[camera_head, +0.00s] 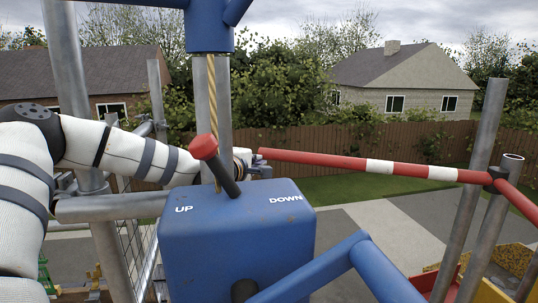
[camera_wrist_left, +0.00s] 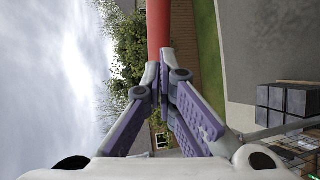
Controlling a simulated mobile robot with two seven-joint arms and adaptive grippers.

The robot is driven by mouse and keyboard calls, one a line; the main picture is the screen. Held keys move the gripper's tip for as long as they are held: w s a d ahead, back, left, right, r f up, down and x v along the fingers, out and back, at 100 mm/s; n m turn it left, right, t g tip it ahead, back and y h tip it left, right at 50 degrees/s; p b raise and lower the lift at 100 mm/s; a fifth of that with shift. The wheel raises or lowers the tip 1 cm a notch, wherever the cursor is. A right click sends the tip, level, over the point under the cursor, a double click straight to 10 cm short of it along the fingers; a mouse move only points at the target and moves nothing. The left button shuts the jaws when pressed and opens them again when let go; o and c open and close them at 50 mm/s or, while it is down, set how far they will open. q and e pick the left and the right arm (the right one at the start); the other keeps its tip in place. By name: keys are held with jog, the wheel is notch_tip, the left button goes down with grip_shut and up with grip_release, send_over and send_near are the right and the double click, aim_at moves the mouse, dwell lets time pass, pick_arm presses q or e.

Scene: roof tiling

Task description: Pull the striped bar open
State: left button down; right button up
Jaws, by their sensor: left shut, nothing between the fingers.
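The striped bar (camera_head: 320,158), red with white bands, runs roughly level across the middle of the head view. Its right end meets a dark joint on a grey post, and its left end is beside my left gripper (camera_head: 257,161). The bar also shows in the left wrist view (camera_wrist_left: 158,28), straight ahead of the fingertips. My left gripper (camera_wrist_left: 165,78) has its purple-padded fingers together at the bar's end. They look shut with nothing between them. Whether the tips touch the bar, I cannot tell. The control box and its lever partly hide my left wrist. My right gripper is not in view.
A blue control box (camera_head: 238,245) marked UP and DOWN, with a red-knobbed lever (camera_head: 204,147), stands in front. Grey posts (camera_head: 480,150) and blue tubes (camera_head: 310,270) frame the platform. Stacked grey blocks (camera_wrist_left: 285,100) show below. Space beyond the bar is open.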

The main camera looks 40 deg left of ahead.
aim_at(270, 156)
pick_arm(q)
jog(key=x, duration=0.2)
jog(key=b+x, duration=0.1)
jog(key=x, duration=0.2)
jog(key=f+b+x, duration=0.1)
jog(key=x, duration=0.1)
jog(key=shift+w, duration=0.3)
jog(key=shift+w+a, duration=0.1)
jog(key=shift+w, duration=0.15)
jog(key=shift+r, duration=0.3)
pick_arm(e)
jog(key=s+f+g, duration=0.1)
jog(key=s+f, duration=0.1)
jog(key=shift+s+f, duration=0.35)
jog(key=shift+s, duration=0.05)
pick_arm(q)
jog(key=shift+w, duration=0.15)
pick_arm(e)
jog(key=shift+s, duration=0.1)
